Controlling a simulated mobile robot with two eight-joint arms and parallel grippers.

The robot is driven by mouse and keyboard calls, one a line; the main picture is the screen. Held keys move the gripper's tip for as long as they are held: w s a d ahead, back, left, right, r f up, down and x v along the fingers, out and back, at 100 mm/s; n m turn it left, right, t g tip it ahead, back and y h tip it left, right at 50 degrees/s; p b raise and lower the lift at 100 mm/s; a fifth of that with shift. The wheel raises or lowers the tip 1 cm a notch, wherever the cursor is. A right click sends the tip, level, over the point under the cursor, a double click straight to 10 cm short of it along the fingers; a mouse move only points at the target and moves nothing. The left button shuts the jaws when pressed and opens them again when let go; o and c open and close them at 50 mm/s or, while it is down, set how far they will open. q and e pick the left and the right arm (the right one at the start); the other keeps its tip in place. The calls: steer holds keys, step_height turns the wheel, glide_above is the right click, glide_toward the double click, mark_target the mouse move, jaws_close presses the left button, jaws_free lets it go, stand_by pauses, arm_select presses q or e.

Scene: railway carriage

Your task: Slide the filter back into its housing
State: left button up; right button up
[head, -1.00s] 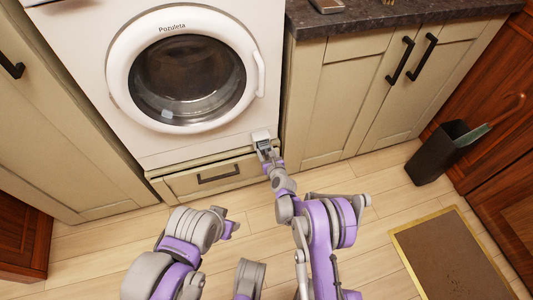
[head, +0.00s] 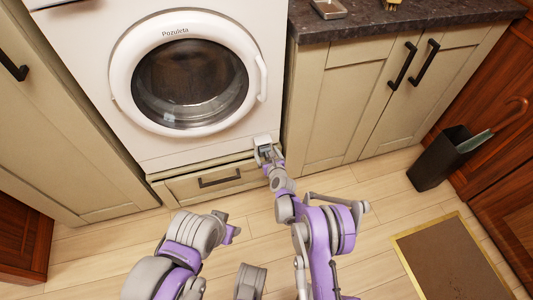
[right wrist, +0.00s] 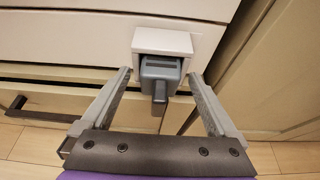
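The grey filter (right wrist: 160,72) sits partly inside its white square housing (right wrist: 163,40) at the washing machine's lower right corner. Its grey handle (right wrist: 159,92) points out toward my wrist. How deep the filter sits is hard to tell. My right gripper (right wrist: 160,77) is open, with one finger on each side of the filter and small gaps visible. In the head view the right gripper (head: 268,154) is just in front of the housing (head: 262,140) and hides much of the filter. My left gripper (head: 231,234) is low in the head view, away from the machine; its fingers are unclear.
The washing machine (head: 80,75) has its round door shut. A drawer (head: 190,184) with a dark handle lies just below the housing, and a cabinet (head: 320,110) stands close on the right. A dark bin (head: 435,160) and a mat (head: 455,260) are farther right. Floor between is clear.

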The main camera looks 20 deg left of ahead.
steer(key=p+v, duration=0.2)
steer(key=v, duration=0.8)
steer(key=shift+s+d+r, duration=0.15)
steer(key=shift+s+d, duration=0.05)
steer(key=shift+s, duration=0.1)
